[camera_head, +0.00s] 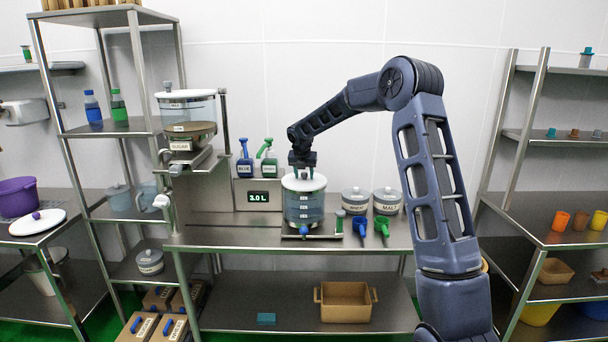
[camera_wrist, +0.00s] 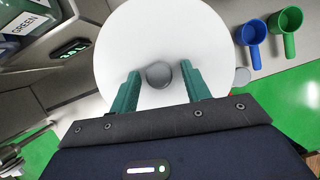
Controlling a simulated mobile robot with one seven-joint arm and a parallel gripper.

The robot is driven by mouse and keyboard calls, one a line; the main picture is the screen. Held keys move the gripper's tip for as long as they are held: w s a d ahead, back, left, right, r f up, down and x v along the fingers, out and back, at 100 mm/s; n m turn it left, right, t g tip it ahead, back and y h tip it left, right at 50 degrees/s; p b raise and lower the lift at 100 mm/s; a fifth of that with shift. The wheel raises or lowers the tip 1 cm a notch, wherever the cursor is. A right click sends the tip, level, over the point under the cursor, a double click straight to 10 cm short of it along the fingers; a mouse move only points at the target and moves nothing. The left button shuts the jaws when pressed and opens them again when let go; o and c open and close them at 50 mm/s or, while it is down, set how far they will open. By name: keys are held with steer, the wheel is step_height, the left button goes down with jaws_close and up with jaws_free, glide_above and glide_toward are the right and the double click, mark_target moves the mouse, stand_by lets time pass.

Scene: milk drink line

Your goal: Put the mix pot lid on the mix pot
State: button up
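A clear pot (camera_head: 303,208) with a blue tap stands on the middle bench. A round white lid (camera_head: 292,184) lies across its top and looks level; whether it is fully seated cannot be told. In the wrist view the white lid (camera_wrist: 125,45) has a round grey knob (camera_wrist: 159,75) at its middle. My gripper (camera_head: 303,174) is right above the lid, pointing down. In the wrist view my gripper's green fingers (camera_wrist: 160,78) stand on both sides of the knob, with a gap on each side. No label on the pot is readable.
A display (camera_head: 259,197) reading 3.0 L stands left of the pot. To its right are blue (camera_head: 360,226) and green (camera_head: 382,226) scoops and two lidded jars (camera_head: 355,202). Another white lid with a purple knob (camera_head: 38,222) lies on the left rack.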

steer(key=d+v, duration=0.1)
steer(key=v, duration=1.1)
steer(key=s+d+r+m, duration=0.6)
steer(key=s+d+m, duration=0.3)
steer(key=s+d, duration=0.25)
steer(key=s+d+m+h, duration=0.1)
steer(key=s+d+m, duration=0.8)
steer(key=s, duration=0.4)
steer(key=s+d+f+m, duration=0.2)
steer(key=s+d+m, duration=0.1)
steer(key=s+m, duration=0.2)
steer(key=s+d+f+m+y, duration=0.1)
steer(key=s+d+f+m, duration=0.1)
steer(key=s+m, duration=0.3)
steer(key=s+d+f+m, duration=0.2)
steer(key=s+d+m, duration=0.2)
steer(key=s, duration=0.8)
steer(key=shift+d+f+m+y, duration=0.15)
steer(key=shift+f+m+y, duration=0.2)
steer(key=shift+m, duration=0.75)
steer(key=shift+s, duration=0.1)
